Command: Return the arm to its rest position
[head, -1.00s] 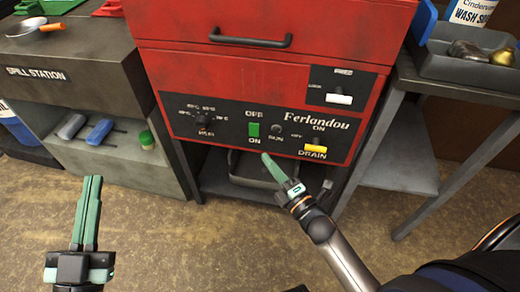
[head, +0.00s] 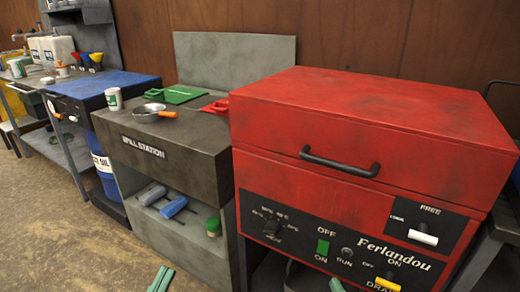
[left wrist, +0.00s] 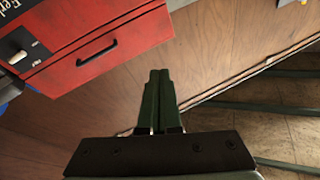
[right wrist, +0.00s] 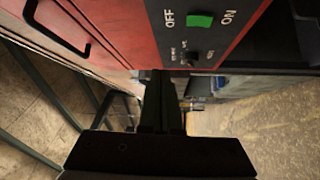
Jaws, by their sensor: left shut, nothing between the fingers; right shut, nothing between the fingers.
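My left gripper (head: 160,279) shows only its green fingertips at the bottom edge of the head view, in front of the spill station. Its closed fingers (left wrist: 159,78) are empty in the left wrist view. My right gripper (head: 337,285) shows only a green tip at the bottom edge, just below the green switch (head: 323,248) of the red Ferlandou machine (head: 360,120). Its closed fingers (right wrist: 161,80) are empty in the right wrist view, with the machine's panel beyond. Both arms are otherwise out of the head view.
The spill station (head: 160,150) stands left of the machine, with an orange-handled pan (head: 154,112) on top. A blue-topped cabinet (head: 105,85) stands further left. A white lever (head: 423,237) and a yellow lever (head: 387,284) stick out of the machine's front. Open floor (head: 50,240) lies at lower left.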

